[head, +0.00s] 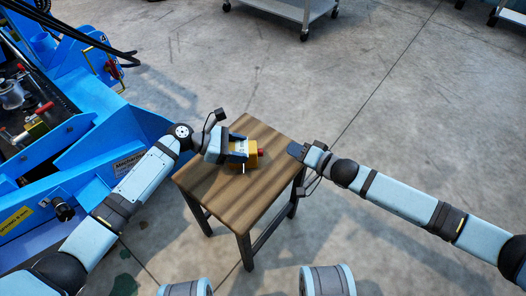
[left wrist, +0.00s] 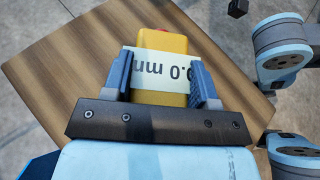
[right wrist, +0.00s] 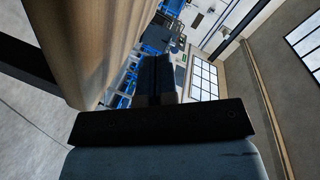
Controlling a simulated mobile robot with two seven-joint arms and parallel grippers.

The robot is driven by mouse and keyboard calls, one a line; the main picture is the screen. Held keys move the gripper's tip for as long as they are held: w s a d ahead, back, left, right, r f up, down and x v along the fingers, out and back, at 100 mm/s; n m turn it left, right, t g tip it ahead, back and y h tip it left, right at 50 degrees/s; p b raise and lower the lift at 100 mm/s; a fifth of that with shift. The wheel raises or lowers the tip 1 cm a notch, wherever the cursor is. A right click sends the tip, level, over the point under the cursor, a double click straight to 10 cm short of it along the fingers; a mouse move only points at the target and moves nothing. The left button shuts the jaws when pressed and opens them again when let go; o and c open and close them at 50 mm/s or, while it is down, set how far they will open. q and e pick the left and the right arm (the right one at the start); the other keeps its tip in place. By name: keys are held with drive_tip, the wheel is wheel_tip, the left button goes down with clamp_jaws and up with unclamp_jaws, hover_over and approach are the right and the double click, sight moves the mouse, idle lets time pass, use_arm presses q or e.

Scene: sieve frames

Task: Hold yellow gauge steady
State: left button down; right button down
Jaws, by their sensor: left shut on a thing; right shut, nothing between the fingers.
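The yellow gauge (head: 251,158) is a small block with a red end, on or just above the wooden table (head: 215,190); I cannot tell which. In the left wrist view the gauge (left wrist: 158,97) shows a white label reading "0.0 mm" upside down, partly cut off by a finger. My left gripper (head: 240,150) is shut on the gauge, one finger on each side of it (left wrist: 163,82). My right gripper (head: 294,149) is shut and empty at the table's right edge, apart from the gauge. Its fingers (right wrist: 159,75) meet in the right wrist view.
A blue machine (head: 100,130) stands close on the left, beside my left arm. A grey cart (head: 290,8) stands at the back. The table's front part is bare, and open concrete floor lies behind and to the right.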

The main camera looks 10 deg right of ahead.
use_arm(q)
drive_tip(key=shift+c, duration=1.6)
unclamp_jaws()
